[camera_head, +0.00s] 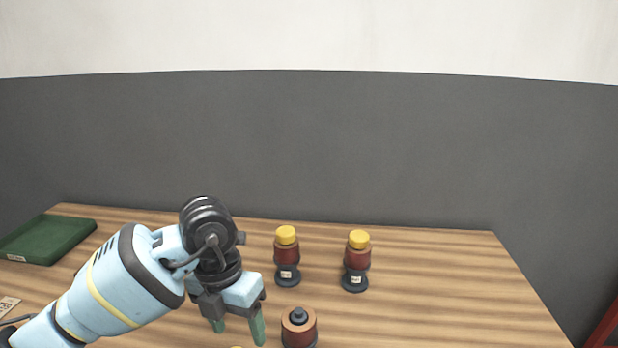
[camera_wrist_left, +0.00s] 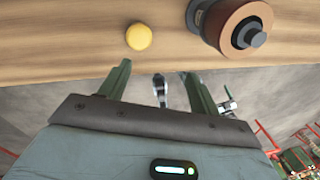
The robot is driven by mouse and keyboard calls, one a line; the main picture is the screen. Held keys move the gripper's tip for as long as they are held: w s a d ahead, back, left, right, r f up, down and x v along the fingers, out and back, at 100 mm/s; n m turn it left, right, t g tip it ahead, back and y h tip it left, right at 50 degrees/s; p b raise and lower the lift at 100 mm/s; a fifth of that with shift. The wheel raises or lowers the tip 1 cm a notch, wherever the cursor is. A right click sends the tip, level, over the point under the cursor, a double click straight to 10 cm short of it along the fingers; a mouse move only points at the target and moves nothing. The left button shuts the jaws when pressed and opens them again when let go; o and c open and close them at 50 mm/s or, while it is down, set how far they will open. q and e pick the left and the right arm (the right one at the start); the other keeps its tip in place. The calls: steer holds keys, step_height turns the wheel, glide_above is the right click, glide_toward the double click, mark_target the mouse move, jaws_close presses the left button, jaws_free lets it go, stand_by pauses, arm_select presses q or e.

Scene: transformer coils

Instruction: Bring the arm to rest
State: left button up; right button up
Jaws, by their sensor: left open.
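My left gripper (camera_head: 238,328) is open and empty, with its green fingers pointing down near the table's front. In the left wrist view, bare space shows between the fingers (camera_wrist_left: 157,80). A copper-brown coil without a cap (camera_head: 299,330) stands just right of the gripper; it also shows in the wrist view (camera_wrist_left: 232,22), with its dark core post exposed. A loose yellow cap (camera_wrist_left: 138,37) lies on the wood beyond the fingers, apart from them. Two coils with yellow caps, a left one (camera_head: 287,257) and a right one (camera_head: 356,262), stand upright on dark bases farther back. My right gripper is not in view.
The wooden table (camera_head: 450,285) is clear on its right side. A green tray (camera_head: 48,238) sits at the far left. A small printed card (camera_head: 8,306) lies at the left edge. A dark grey wall (camera_head: 400,150) rises behind the table.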

arm_select(q)
steer(key=s+d+f+m+g+h+p, duration=0.15)
steer(key=s+d+g+h, duration=0.25)
steer(key=s+d+h, duration=0.7)
steer(key=s+d+r+n+t+h+p, duration=0.1)
steer(key=d+r+n+t+h+p, duration=0.1)
steer(key=d+r+n+t+h, duration=0.5)
steer(key=a+f+n+t+y+p, duration=0.3)
steer(key=a+f+n+t+y, duration=0.85)
steer(key=n, duration=1.25)
steer(key=s+a+f+n+g+y, duration=0.2)
steer(key=s+a+f+n, duration=0.2)
steer(key=s+a+f, duration=0.2)
steer(key=s+a+f+n+g+y+p, duration=0.1)
steer(key=s+a+f+n+g+y, duration=0.2)
steer(key=s+a+f, duration=0.3)
steer(key=s+f, duration=0.5)
steer(key=s, duration=0.2)
steer(key=shift+s+f+n+y, duration=0.3)
steer(key=shift+s+n+y, duration=0.05)
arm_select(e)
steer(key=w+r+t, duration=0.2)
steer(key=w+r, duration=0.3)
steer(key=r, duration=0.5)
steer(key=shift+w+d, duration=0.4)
